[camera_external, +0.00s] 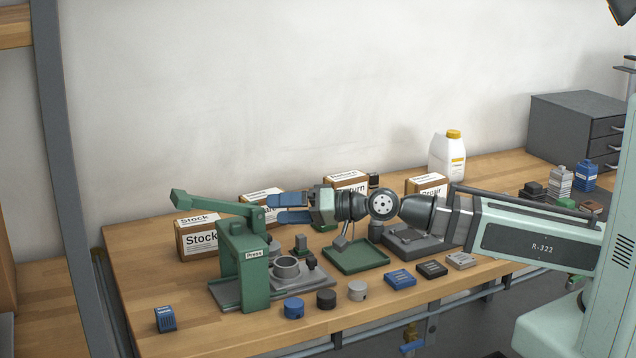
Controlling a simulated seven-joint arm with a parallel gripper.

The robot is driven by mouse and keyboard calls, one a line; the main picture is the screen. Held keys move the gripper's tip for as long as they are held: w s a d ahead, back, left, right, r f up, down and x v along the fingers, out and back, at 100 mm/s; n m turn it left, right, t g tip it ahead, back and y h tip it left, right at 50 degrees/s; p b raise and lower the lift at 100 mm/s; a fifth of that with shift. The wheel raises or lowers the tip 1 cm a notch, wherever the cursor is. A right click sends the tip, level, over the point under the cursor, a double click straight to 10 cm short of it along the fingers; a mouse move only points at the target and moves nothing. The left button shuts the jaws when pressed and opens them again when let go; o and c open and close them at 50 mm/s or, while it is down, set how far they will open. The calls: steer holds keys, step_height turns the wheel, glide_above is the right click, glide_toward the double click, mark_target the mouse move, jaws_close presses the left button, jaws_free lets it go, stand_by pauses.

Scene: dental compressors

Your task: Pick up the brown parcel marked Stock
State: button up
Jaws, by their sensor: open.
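The brown parcel marked Stock (198,239) stands upright at the left back of the wooden bench, with a white label on its front and top. The green press partly covers its right side. My gripper (270,208) points left, with its two blue fingers apart and nothing between them. It is to the right of the Stock parcel, apart from it, in front of a second labelled parcel (254,197) whose text is mostly hidden.
The green press (243,267) stands between the parcel and the bench front. Two more labelled parcels (347,182) (428,183) stand along the back. A white jug (447,157) stands behind them. Several small blue, black and grey parts line the front. The bench's left front is mostly clear.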

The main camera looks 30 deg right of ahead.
steer(key=w+d+r+n+t+h, duration=0.1)
steer(key=w+d+r+h, duration=0.1)
steer(key=w, duration=0.8)
steer(key=w+d+r+h, duration=0.1)
steer(key=w+r+h, duration=0.1)
steer(key=w, duration=0.9)
steer(key=w+d+r+n+t+h, duration=0.1)
steer(key=w+d+h, duration=0.1)
steer(key=w, duration=0.8)
steer(key=n+g+h, duration=0.4)
steer(key=n+g, duration=0.7)
steer(key=n, duration=0.2)
glide_toward(201, 220)
steer(key=x, duration=0.7)
steer(key=shift+s+a, duration=0.1)
steer(key=shift+a, duration=0.15)
steer(key=shift+x, duration=2.65)
steer(key=shift+f, duration=0.3)
